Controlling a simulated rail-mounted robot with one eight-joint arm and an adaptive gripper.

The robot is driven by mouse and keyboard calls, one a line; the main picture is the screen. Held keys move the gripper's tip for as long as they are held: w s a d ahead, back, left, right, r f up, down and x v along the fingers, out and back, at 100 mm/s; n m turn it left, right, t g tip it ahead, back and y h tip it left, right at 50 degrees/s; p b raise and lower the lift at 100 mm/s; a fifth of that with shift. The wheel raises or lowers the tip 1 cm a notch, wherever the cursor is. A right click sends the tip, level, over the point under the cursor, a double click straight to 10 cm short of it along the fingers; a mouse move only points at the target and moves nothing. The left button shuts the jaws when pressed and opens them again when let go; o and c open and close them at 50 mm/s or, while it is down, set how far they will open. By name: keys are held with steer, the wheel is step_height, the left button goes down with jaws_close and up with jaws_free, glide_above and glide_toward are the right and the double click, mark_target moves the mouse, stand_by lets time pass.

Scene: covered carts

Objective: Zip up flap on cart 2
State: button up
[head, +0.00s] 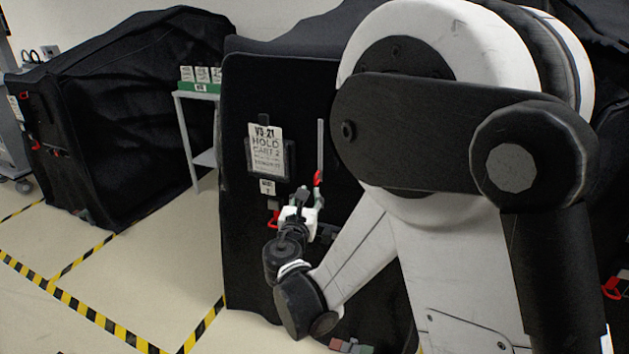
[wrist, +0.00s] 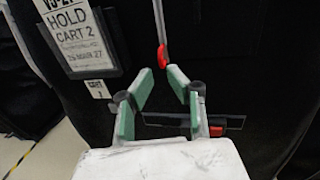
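The black flap (head: 240,200) of cart 2 hangs as the front of the covered cart in the middle. A thin light zipper line (head: 320,143) runs up it, with a red zipper pull (head: 318,178) at its lower end. The pull also shows in the wrist view (wrist: 162,58). My gripper (head: 311,194) is in front of the flap, right at the pull. In the wrist view its two green-padded fingers (wrist: 161,78) are apart, with the pull just beyond and between the tips. Nothing is visibly gripped. My arm hides the cart's right part in the head view.
A "HOLD CART 2" sign (head: 266,148) hangs left of the zipper, with a red clip (head: 273,219) below it. Another covered cart (head: 130,110) stands at left. A small table (head: 197,94) holds boxes between them. The taped floor (head: 130,275) at left is clear.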

mark_target(315, 179)
steer(key=w, duration=0.2)
steer(key=w+d, duration=0.1)
steer(key=w, duration=0.2)
steer(key=w+b, duration=0.1)
steer(key=w, duration=0.2)
steer(key=shift+w+d, duration=0.15)
steer(key=shift+c, duration=0.2)
jaws_close()
